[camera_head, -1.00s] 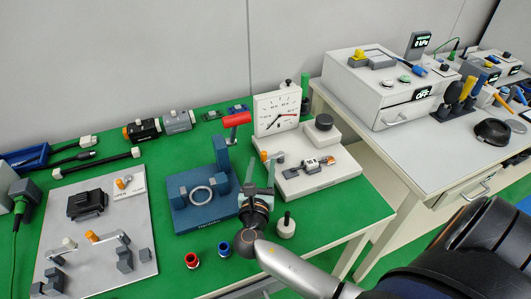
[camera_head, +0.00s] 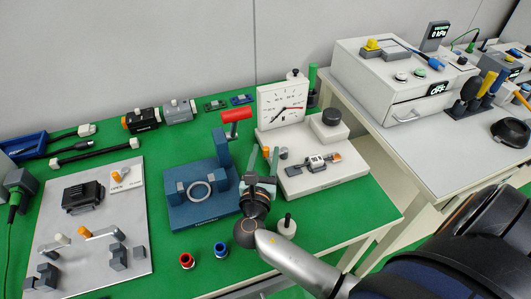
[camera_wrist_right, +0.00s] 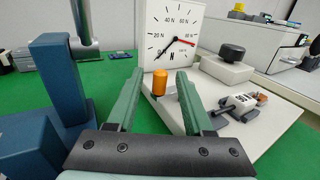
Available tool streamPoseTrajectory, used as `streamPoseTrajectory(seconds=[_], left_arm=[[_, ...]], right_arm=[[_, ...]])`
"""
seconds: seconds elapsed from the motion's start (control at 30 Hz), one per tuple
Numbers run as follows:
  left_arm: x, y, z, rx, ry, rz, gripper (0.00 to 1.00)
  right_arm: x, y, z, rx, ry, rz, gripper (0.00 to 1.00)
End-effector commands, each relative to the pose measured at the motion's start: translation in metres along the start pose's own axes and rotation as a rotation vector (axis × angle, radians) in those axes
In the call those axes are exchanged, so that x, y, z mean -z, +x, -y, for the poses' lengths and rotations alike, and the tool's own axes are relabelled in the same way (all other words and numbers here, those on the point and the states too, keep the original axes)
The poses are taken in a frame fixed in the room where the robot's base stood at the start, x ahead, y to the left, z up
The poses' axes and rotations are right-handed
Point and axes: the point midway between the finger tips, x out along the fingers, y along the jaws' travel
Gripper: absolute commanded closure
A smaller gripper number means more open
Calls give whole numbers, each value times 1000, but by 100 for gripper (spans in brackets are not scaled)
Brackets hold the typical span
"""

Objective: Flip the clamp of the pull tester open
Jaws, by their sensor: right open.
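The pull tester is a white base (camera_head: 330,182) with a square dial gauge (camera_head: 282,107) at its back left. Its clamp lever has an orange tip (camera_head: 266,153), which also shows upright in the wrist view (camera_wrist_right: 159,82). A small grey and white part with an orange end (camera_head: 322,162) lies on the base. My right gripper (camera_head: 263,151) has green fingers and is open. In the wrist view, the orange tip appears in the gap between the fingers (camera_wrist_right: 157,74), apart from both; its depth relative to the fingertips is unclear. My left gripper is out of view.
A blue press with a red handle (camera_head: 236,115) stands close left of my right gripper. A dark-knobbed white block (camera_head: 333,118) is behind right. A white knobbed weight (camera_head: 287,226) and red (camera_head: 187,261) and blue (camera_head: 221,250) rings are nearer the front edge.

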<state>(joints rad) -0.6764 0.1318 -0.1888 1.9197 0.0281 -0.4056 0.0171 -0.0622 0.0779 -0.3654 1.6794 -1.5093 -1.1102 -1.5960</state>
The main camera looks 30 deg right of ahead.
Motion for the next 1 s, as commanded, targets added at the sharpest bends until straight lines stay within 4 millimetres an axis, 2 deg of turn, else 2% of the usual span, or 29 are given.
streamPoseTrajectory(seconds=[0.07,0.5,1.0], left_arm=[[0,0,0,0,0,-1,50],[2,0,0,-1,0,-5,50],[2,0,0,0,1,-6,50]], right_arm=[[0,0,0,0,0,0,50],[0,0,0,0,0,0,99],[0,3,-2,36,1,-1,100]])
